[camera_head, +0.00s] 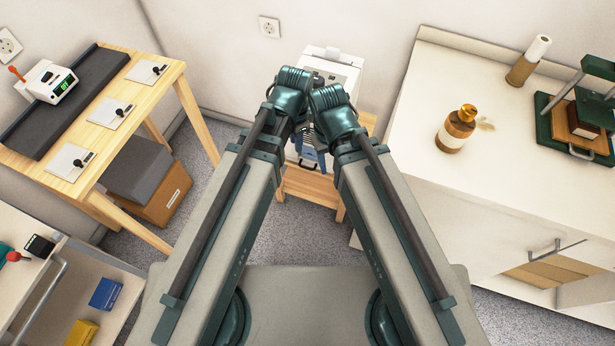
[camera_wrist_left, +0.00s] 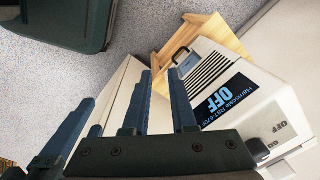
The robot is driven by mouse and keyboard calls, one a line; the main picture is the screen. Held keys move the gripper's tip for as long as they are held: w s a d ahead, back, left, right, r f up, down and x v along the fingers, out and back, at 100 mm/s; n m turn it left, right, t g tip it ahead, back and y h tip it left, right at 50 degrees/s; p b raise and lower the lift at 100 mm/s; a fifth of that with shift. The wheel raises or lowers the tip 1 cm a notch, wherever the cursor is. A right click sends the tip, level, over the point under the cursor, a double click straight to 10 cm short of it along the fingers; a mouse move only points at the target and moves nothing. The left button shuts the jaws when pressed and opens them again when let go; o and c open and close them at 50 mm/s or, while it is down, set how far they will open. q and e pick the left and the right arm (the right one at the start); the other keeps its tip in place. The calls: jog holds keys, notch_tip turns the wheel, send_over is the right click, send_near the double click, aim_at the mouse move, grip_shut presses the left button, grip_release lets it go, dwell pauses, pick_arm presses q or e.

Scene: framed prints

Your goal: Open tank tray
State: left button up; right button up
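A white machine (camera_head: 345,68) stands on a small wooden stand beyond my arms in the head view. In the left wrist view the machine (camera_wrist_left: 245,75) has a dark panel reading OFF, a slotted vent and a dark handle (camera_wrist_left: 181,57) low on its near side. I cannot tell for sure which part is the tank tray. My left gripper (camera_wrist_left: 160,75) has two dark blue fingers parted, with nothing between them, beside the machine and apart from the handle. More blue finger-like parts show at the lower left of that view. In the head view my forearms hide most of both grippers.
The wooden stand (camera_head: 308,187) carries the machine. A wooden table (camera_head: 170,75) with several switch plates is at left. A white counter (camera_head: 420,110) with a brown bottle (camera_head: 456,130) and a green press (camera_head: 578,125) is at right. Grey floor lies between.

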aim_at(308, 168)
pick_arm(q)
jog(key=w+d+f+m+b, duration=0.1)
jog(key=w+f+m+b, duration=0.2)
jog(key=f+b, duration=0.3)
jog(key=w+d+f+m+t+b, duration=0.1)
jog(key=w+f+m+b, duration=0.3)
jog(key=f+m+b, duration=0.2)
jog(key=shift+f+h, duration=0.4)
jog(key=shift+f, duration=1)
jog(key=shift+d+f+b, duration=0.1)
jog(key=shift+b, duration=0.25)
jog(key=f+b, duration=0.4)
jog(key=w+f+b, duration=0.1)
jog(key=f+b, duration=0.4)
jog(key=w+f+b, duration=0.1)
jog(key=f+b, duration=0.3)
jog(key=shift+w+d+f, duration=0.15)
jog(key=shift+d+f, duration=0.1)
jog(key=shift+d, duration=0.15)
grip_shut()
